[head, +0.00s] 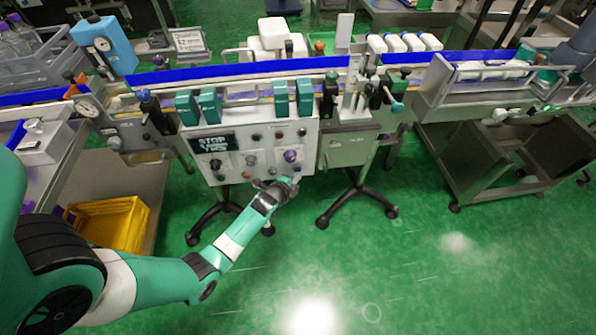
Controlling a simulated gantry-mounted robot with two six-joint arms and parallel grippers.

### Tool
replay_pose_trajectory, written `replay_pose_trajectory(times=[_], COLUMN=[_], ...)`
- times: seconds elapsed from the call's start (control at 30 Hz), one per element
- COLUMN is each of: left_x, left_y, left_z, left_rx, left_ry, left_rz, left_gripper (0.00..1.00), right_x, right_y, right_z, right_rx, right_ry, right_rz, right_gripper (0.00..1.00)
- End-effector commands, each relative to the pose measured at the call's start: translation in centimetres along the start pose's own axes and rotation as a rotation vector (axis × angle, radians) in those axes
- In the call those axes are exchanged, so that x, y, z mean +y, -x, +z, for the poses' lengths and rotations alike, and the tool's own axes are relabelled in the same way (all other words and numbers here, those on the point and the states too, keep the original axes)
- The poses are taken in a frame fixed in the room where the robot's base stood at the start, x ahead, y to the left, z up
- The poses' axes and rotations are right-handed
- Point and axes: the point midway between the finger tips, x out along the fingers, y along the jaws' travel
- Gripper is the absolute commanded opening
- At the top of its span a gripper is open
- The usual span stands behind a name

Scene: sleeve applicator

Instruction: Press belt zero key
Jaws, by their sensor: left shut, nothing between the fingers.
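The control panel (233,138) is a pale upright box in front of the conveyor. It has a dark display (212,143) at its upper left, and several small knobs and keys below and to the right of it. A purple knob (290,156) stands out at the right of the panel. I cannot tell which control is the belt zero key. My left gripper (290,181) is shut and empty at the panel's lower right, just below the purple knob. Whether its tip touches the panel cannot be told. It hides part of the panel's lower edge. My right gripper is not in view.
A conveyor with a blue rail (235,72) runs across behind the panel. Teal blocks (281,100) stand above the panel. A yellow crate (110,222) sits at the lower left, beside my left arm. A grey cart (500,150) stands at the right. The green floor in front is clear.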

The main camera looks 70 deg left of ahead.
Motion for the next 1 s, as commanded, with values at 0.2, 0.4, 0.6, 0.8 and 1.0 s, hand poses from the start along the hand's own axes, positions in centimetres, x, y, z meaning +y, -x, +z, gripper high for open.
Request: replay_pose_trajectory(times=[0.2,0.4,0.6,0.8,1.0], left_x=[-0.12,-0.27,-0.36,-0.34,0.0], left_y=[-0.19,-0.36,-0.44,-0.39,0.25], left_z=[0.15,0.29,0.35,0.31,-0.17], left_rx=[0.0,0.0,-0.001,0.0,0.001], left_ry=[0.001,0.002,0.001,0.001,-0.001], left_rz=[0.0,0.0,-0.001,-0.001,0.0], left_gripper=[0.0,0.0,0.0,0.0,0.0], right_x=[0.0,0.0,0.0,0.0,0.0], right_y=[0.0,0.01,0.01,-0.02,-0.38], right_z=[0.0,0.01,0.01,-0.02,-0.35], right_rx=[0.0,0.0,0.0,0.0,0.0], right_ry=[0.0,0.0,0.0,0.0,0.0], right_rz=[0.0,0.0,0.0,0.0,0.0], right_gripper=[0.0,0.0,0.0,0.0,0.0])
